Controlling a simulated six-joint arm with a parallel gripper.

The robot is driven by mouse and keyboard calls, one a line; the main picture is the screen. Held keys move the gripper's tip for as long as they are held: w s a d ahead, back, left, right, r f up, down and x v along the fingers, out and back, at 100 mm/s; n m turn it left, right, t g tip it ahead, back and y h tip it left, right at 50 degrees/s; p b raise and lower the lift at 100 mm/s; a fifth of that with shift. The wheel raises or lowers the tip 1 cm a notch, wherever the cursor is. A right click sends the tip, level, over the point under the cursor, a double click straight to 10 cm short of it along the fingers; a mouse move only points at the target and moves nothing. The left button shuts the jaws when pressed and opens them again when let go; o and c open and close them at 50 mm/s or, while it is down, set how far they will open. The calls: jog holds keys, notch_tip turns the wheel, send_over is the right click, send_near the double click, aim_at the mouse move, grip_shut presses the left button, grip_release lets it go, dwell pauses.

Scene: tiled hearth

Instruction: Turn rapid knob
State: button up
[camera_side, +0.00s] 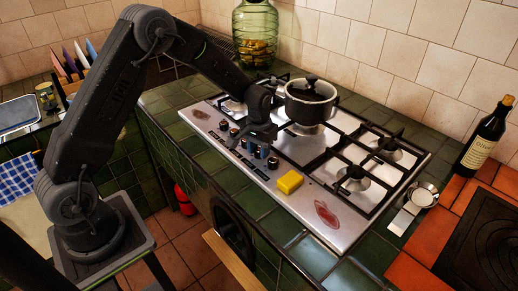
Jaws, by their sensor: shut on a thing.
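A steel gas hob (338,217) is set in the green tiled counter. A row of small knobs (272,163) runs along its front left edge, some dark and some with bluish sides. My gripper (250,142) points down over the middle of this row and is shut on one of the knobs. The gripper's fingers largely hide the held knob, and I cannot read any marking that tells which burner it serves. The knobs on either side stand clear of the fingers.
A lidded pot (311,103) stands on a burner just behind my gripper. A yellow sponge (290,182) and a reddish stain (326,214) are on the hob's front. A green glass jar (255,30) stands behind. A bottle (484,140) and a small metal cup (423,195) are at right.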

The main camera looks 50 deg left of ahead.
aim_at(258, 149)
jog(key=m, duration=0.5)
jog(key=shift+m, duration=0.3)
jog(key=m, duration=0.4)
jog(key=shift+m, duration=0.4)
jog(key=shift+w+m, duration=0.1)
jog(key=shift+m, duration=0.2)
jog(key=o, duration=0.9)
jog(key=shift+r, duration=0.15)
notch_tip(258, 149, up, 14)
jog(key=shift+f, duration=0.2)
